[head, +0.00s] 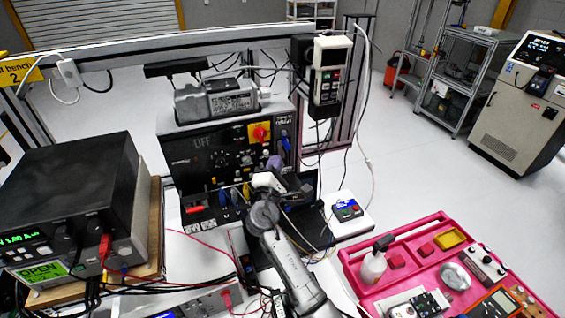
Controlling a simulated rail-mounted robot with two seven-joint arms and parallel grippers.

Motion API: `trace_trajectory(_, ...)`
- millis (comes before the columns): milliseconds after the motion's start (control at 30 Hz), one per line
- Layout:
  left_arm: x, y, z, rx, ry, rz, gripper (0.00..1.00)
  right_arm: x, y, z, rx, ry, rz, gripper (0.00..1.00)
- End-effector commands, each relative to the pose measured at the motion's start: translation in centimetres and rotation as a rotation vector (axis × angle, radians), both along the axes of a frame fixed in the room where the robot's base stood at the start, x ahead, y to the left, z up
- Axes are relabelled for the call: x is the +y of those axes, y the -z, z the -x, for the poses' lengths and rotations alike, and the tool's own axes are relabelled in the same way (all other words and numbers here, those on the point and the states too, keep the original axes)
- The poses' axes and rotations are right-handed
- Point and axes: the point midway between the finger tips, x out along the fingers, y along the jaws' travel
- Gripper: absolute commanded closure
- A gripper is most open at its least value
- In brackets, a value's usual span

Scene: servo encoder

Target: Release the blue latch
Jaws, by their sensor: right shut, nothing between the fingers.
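The servo unit under test has a grey motor (215,98) lying on top of a black front panel (205,150). The panel carries a red knob on a yellow plate (260,132) and a row of coloured connectors. A small blue part (285,142), possibly the blue latch, shows at the panel's right side; its position is too small to read. My right gripper (246,188) is shut and empty, in front of the panel's lower part, left of and below that blue part. My arm hides some of the lower right panel. My left gripper is not in view.
A power supply (75,195) stands at the left. A handheld pendant (328,75) hangs at the upper right of the bench. Loose cables cross the bench front.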

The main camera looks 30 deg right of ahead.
Motion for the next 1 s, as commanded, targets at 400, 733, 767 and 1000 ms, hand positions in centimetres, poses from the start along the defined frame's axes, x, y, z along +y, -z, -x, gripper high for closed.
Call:
trace_trajectory(400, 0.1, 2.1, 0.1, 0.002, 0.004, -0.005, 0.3, 5.1, 1.8, 5.6, 0.0, 0.001, -0.001, 1.0)
trace_trajectory(733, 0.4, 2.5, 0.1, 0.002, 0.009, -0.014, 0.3, 6.6, 2.1, 7.7, 0.0, 0.002, 0.0, 1.0)
trace_trajectory(767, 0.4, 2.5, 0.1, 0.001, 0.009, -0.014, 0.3, 6.7, 2.1, 7.7, 0.0, 0.002, 0.0, 1.0)
trace_trajectory(1000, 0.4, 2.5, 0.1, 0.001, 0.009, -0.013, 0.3, 6.7, 2.1, 7.8, 0.001, 0.003, 0.001, 1.0)
